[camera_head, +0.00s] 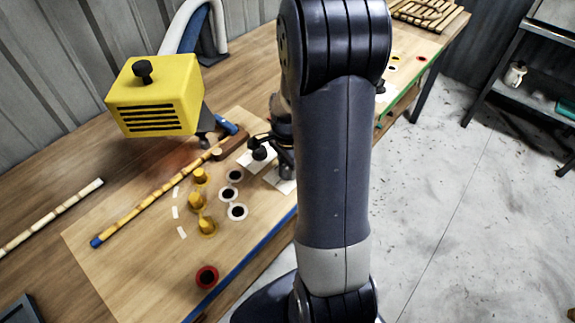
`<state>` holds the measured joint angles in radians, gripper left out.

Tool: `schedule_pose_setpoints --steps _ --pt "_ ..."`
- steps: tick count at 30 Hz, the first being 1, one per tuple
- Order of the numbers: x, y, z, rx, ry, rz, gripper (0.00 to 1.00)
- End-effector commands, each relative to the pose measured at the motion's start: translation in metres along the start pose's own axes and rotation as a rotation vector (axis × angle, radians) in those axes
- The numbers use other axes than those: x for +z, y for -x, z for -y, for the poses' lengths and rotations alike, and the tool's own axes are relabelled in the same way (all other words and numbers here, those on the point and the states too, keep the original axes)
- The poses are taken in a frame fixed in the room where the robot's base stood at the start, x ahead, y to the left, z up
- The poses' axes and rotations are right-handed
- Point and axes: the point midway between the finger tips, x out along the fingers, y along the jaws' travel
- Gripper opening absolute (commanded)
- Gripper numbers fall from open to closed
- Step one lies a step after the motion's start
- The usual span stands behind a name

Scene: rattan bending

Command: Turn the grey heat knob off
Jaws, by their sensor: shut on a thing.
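My gripper (285,168) points down at the right edge of the wooden work board (130,262), partly covered by my own arm. Its fingers are shut over a white plate (283,183), on what looks like the grey heat knob. The knob itself is hidden by the fingers, so its turn angle cannot be read. A dark round knob (258,151) stands on another white plate just left of the gripper, close to it. The yellow heater (152,95), with a black knob on top and dark slots in front, hangs over the board at the upper left.
A segmented rattan pole (150,203) lies across the board, its far end by a brown block (232,146). Several yellow pegs (200,176) and ringed holes (237,211) are in front. A loose pole (50,221) lies left. Open floor (465,220) is right.

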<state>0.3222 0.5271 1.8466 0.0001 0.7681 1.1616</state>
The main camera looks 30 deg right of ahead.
Motion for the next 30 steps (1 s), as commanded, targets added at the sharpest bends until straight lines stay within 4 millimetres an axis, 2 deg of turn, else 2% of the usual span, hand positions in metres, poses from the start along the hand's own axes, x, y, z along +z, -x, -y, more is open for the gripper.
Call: schedule_pose_setpoints --steps 8,14,30 --pt "-0.0001 0.0 0.0002 -0.001 0.026 0.0 0.12" --pt "-0.0002 -0.0003 0.0005 -0.002 0.119 -0.001 0.12" --pt "-0.0001 -0.0003 0.001 -0.002 0.602 -0.002 0.12"
